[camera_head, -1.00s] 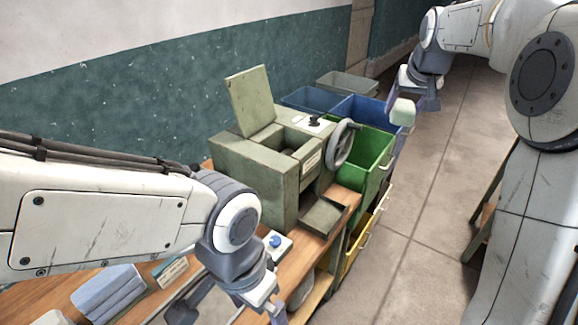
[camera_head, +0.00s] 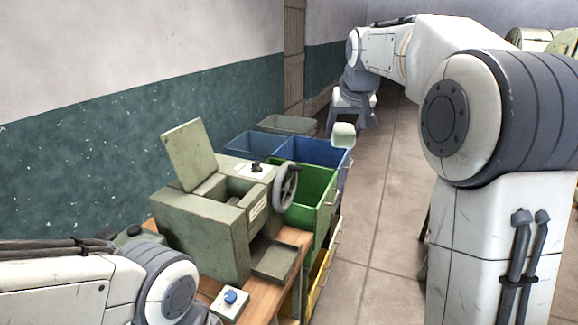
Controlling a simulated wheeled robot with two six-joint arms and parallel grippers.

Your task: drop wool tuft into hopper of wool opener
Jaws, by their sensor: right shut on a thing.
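The wool opener (camera_head: 203,236) is a worn green machine on a wooden bench. Its lid (camera_head: 188,156) stands open, and the open hopper (camera_head: 229,190) shows beside it, its inside partly hidden. A handwheel (camera_head: 286,187) is on its right side. My right gripper (camera_head: 351,116) is shut on a pale, block-like wool tuft (camera_head: 344,134). It holds the tuft up and to the right of the opener in the picture, by the blue bin, apart from the hopper. My left arm's wrist shows at the bottom left, but its gripper is out of frame.
A green bin (camera_head: 318,186), blue bins (camera_head: 322,152) and a grey bin (camera_head: 287,124) stand behind the opener. A yellow bin (camera_head: 319,283) is lower down. A small box with a blue button (camera_head: 230,298) sits on the bench (camera_head: 253,297). Open floor (camera_head: 381,220) lies to the right.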

